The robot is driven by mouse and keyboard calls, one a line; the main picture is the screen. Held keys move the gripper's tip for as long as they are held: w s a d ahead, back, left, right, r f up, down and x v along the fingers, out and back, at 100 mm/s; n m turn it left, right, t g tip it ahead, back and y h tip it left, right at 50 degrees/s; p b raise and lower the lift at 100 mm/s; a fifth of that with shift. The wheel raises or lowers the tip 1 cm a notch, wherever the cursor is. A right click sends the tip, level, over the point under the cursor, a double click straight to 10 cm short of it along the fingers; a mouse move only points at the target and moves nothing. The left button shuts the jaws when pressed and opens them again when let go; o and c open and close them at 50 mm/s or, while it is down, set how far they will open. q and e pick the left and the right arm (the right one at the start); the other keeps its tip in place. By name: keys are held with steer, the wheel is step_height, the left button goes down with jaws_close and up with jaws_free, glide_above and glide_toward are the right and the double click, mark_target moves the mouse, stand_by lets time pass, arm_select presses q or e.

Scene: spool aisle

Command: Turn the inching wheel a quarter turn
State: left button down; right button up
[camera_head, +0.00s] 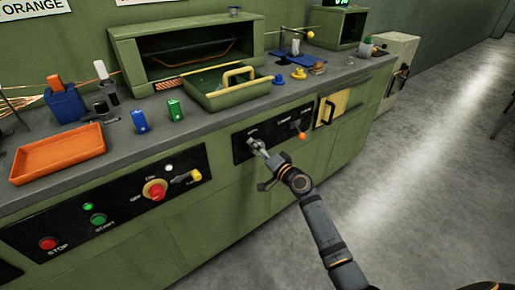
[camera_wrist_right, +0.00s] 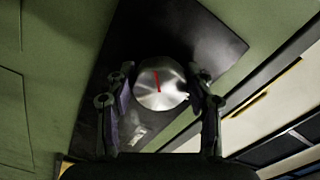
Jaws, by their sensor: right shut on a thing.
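The inching wheel (camera_wrist_right: 172,96) is a round silver knob with a red line on its face, set on a black panel. In the head view my right gripper (camera_head: 261,149) reaches the black panel on the green cabinet front and largely hides the wheel. My left gripper is not in view.
A yellow door with a black handle (camera_head: 328,110) is further right. Red stop button (camera_head: 48,243) and red-yellow switch (camera_head: 155,190) are on the left panel. An orange tray (camera_head: 60,153) and green tray (camera_head: 228,97) stand on the counter.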

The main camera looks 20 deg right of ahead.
steer(key=m+p, duration=0.1)
steer(key=m, duration=0.4)
steer(key=shift+r+m, duration=0.1)
steer(key=shift+m, duration=0.2)
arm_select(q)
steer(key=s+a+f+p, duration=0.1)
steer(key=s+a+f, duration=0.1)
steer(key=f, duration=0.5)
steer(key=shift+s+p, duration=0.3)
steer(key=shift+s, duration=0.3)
arm_select(e)
steer(key=shift+m, duration=2)
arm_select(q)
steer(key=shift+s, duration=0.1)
arm_select(e)
steer(key=o, duration=1.2)
steer(key=v, duration=1.2)
